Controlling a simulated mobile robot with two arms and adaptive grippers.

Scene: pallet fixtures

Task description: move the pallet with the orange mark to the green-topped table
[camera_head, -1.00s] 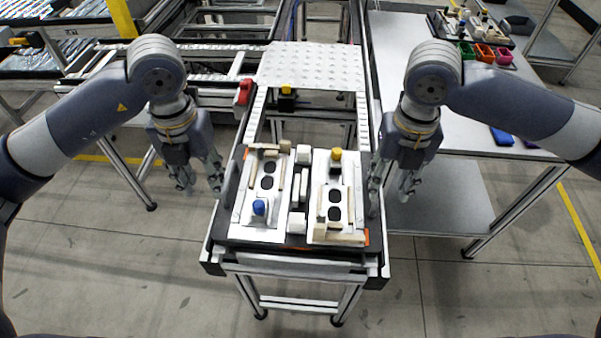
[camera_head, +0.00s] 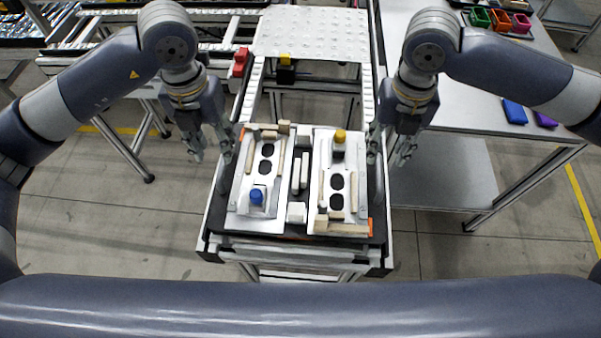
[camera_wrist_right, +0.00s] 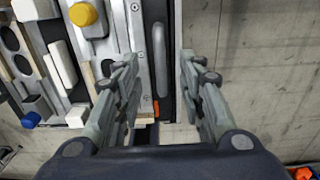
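A black pallet (camera_head: 225,228) with two light fixture plates sits on the near end of a conveyor. An orange mark (camera_head: 370,227) shows at its near right corner; orange also shows by its edge in the right wrist view (camera_wrist_right: 156,107). My left gripper (camera_head: 212,158) is open and empty at the pallet's left side. My right gripper (camera_head: 388,160) is open at the right side. In the right wrist view its fingers (camera_wrist_right: 160,58) stand apart over the pallet's right edge, with a grey bar between them; contact cannot be told. No green tabletop shows.
A perforated plate (camera_head: 312,33) covers the conveyor's far end, with a red button box (camera_head: 240,62) to its left. A grey-white table (camera_head: 460,95) stands right, holding coloured bins (camera_head: 500,20) and a blue item (camera_head: 514,112).

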